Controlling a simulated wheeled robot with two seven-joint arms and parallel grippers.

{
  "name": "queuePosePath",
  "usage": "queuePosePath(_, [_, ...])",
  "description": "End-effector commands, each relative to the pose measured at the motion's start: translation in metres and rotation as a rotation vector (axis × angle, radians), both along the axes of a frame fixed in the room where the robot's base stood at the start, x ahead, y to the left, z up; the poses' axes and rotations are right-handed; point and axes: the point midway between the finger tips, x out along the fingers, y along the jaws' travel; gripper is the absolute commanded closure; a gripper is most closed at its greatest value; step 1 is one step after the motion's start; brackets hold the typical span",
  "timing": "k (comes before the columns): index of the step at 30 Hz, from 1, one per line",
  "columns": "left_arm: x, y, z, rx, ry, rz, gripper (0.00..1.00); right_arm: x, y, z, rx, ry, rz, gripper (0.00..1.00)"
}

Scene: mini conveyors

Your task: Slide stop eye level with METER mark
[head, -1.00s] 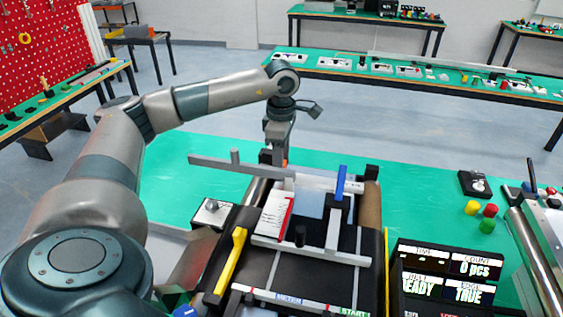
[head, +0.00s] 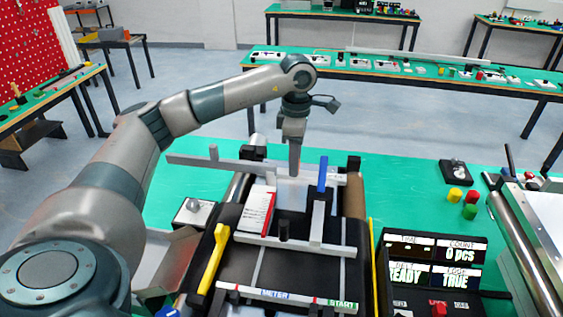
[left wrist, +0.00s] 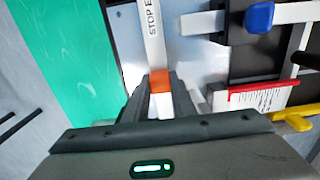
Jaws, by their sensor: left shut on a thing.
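The stop eye shows in the left wrist view as a white bar (left wrist: 152,38) lettered "STOP E", with an orange band (left wrist: 160,82) at the jaws. My left gripper (left wrist: 160,98) is shut on it at that end. In the head view my left gripper (head: 295,172) points down at the far end of the mini conveyor, beyond the card with a red edge (head: 258,212). The METER mark (head: 275,294) is blue lettering on the white strip along the conveyor's near end, well nearer than the gripper. My right gripper is out of view.
A blue upright lever (head: 323,175) stands right of the gripper, and a yellow lever (head: 213,258) stands near left. A grey crossbar (head: 290,244) spans the belt. Green table is clear at far left.

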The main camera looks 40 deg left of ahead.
Motion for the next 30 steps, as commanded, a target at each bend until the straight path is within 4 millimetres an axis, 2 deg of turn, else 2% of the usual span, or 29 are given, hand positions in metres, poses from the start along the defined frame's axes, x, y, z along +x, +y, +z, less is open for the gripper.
queuePosePath(7, [0.0,0.0,0.001,0.001,-0.002,0.0,1.0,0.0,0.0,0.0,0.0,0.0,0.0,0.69])
queuePosePath(8, [0.0,0.0,0.001,0.001,-0.002,0.0,0.74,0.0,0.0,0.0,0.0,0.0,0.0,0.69])
queuePosePath(10, [0.0,0.0,0.001,0.001,-0.002,0.0,0.58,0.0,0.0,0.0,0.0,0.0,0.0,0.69])
queuePosePath(23, [0.0,0.001,0.003,0.0,-0.001,0.0,0.58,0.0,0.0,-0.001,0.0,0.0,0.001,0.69])
queuePosePath(30, [0.001,0.0,0.024,0.001,-0.003,0.0,0.58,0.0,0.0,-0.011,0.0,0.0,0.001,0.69])
